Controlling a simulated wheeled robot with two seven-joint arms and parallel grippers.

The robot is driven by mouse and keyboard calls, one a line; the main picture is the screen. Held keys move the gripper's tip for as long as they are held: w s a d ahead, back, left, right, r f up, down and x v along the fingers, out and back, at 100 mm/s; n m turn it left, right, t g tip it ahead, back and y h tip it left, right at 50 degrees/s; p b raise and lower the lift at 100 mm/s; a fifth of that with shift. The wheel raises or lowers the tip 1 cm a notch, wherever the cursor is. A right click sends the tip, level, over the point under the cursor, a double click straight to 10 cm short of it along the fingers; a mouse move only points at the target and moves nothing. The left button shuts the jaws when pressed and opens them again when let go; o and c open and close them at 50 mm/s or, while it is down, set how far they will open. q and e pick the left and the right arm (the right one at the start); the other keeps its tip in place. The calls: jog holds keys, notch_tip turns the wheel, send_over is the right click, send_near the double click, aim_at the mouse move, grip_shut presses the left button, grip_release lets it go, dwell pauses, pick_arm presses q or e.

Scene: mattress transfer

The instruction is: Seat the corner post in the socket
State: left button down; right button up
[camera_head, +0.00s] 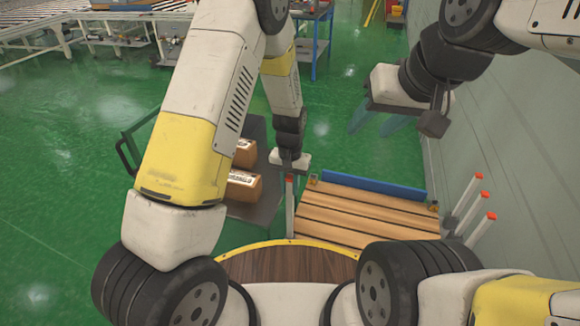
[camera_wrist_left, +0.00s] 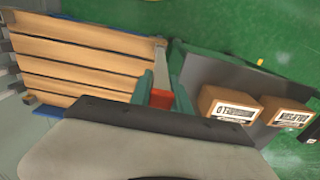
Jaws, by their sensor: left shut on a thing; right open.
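My left gripper (camera_head: 290,172) is shut on the red top of a pale corner post (camera_head: 290,212), which hangs below it beside the slatted frame's left edge. In the left wrist view the red top (camera_wrist_left: 162,98) sits between the teal fingers of the left gripper (camera_wrist_left: 164,92). The post's lower end is near a corner of the slatted frame (camera_head: 350,213); I cannot tell whether it is in a socket. Small brass-coloured fittings show at two other corners (camera_head: 313,181) (camera_head: 434,206). My right gripper (camera_head: 378,122) is open and empty, above and beyond the frame.
Three red-topped posts (camera_head: 468,194) stand by the wall at the right. A blue board (camera_head: 373,187) lines the frame's far edge. A dark cart (camera_head: 262,205) with cardboard boxes (camera_head: 243,186) is close to the frame's left. Green floor is open at the far left.

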aim_at(290, 177)
pick_arm(q)
jog(key=shift+f, duration=1.8)
jog(key=c, duration=1.1)
grip_release()
jog(key=shift+c, duration=0.2)
jog(key=shift+r, duration=0.1)
notch_tip(290, 177, up, 8)
jog(key=shift+f, duration=0.2)
